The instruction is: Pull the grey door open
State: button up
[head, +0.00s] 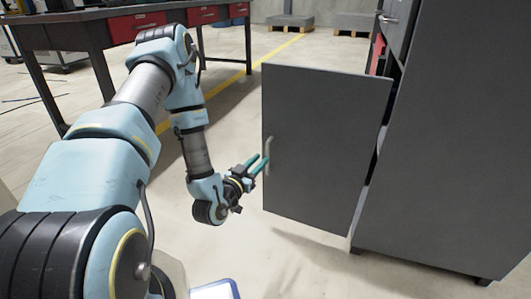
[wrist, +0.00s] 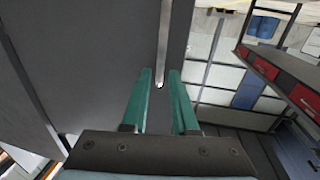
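The grey door (head: 320,150) stands swung out from the grey cabinet (head: 450,150), with a gap along its right edge. A pale bar handle (head: 268,156) is on the door's left side. My gripper (head: 262,164) is at the handle, with its green fingers pointing toward it. In the wrist view the fingers of my gripper (wrist: 161,72) are apart, and the lower part of the handle (wrist: 163,68) shows between their tips. I see a gap on each side of the bar; whether either finger touches it is hard to tell. The door (wrist: 100,45) fills the upper left there.
A workbench (head: 95,25) with red drawers stands at the back left. A second handle (head: 389,19) is on the cabinet front above the door. Pallets (head: 290,22) lie at the back. The floor left of the door is clear.

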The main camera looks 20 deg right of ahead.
jog(key=v, duration=0.5)
jog(key=shift+p, duration=0.3)
jog(key=w+a+r+n+g+y, duration=0.2)
jog(key=w+a+r+g+y, duration=0.2)
jog(key=w+a+y, duration=0.45)
jog(key=s+a+r+n+g+y, duration=0.25)
jog(key=s+a+r, duration=0.25)
jog(key=s+a, duration=0.3)
jog(key=s+a+r+n+g+y, duration=0.2)
jog(key=s+a+r+n+g, duration=0.15)
jog(key=s+a+r, duration=0.35)
notch_tip(320, 180, up, 36)
jog(key=s+p, duration=0.1)
jog(key=p, duration=3.6)
jog(key=shift+s+a+r+n+p, duration=0.2)
jog(key=shift+s+n+p, duration=0.1)
jog(key=shift+n, duration=0.1)
